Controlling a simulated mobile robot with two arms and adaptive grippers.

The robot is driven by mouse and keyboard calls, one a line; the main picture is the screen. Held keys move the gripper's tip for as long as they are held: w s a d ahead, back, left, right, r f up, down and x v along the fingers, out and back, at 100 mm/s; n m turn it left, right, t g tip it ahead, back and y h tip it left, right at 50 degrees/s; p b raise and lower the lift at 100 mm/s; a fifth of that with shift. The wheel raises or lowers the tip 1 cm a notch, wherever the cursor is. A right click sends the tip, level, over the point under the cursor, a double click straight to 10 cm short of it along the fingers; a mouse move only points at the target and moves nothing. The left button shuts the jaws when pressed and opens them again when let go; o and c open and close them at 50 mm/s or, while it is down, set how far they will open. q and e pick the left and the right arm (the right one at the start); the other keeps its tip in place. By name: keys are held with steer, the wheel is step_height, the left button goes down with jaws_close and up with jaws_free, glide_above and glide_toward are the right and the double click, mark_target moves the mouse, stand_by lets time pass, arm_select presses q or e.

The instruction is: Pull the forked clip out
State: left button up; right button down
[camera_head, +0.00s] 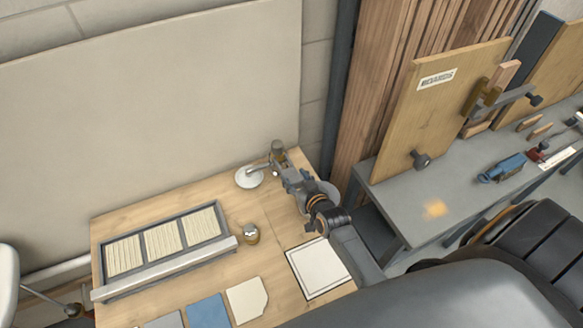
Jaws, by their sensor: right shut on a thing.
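My right arm reaches up over the wooden workbench. Its gripper (277,168) is shut beside a small upright brownish-grey fitting (278,147) near the bench's back edge. What lies between the fingers is too small to make out; the forked clip itself cannot be told apart there. A white round base or dish (249,178) with a short arm sits just left of the gripper. My left gripper is not in view.
On the workbench (185,205) are a grey-framed tray (230,241) with three ribbed panels, a small jar (251,235), a framed white square (321,270) and flat blue, grey and cream pieces. A grey side bench (405,206) with boards and tools stands right.

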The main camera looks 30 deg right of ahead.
steer(key=shift+s, duration=1.05)
steer(key=shift+w, duration=0.15)
steer(key=c, duration=1)
jaws_free()
steer(key=shift+f, duration=0.1)
steer(key=o, duration=0.4)
steer(key=shift+w, duration=0.1)
steer(key=shift+c, duration=0.2)
steer(key=shift+s, duration=0.3)
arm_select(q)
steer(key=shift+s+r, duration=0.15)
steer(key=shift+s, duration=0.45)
arm_select(e)
steer(key=v, duration=1.1)
steer(key=shift+s+r, duration=0.2)
steer(key=shift+r, duration=0.15)
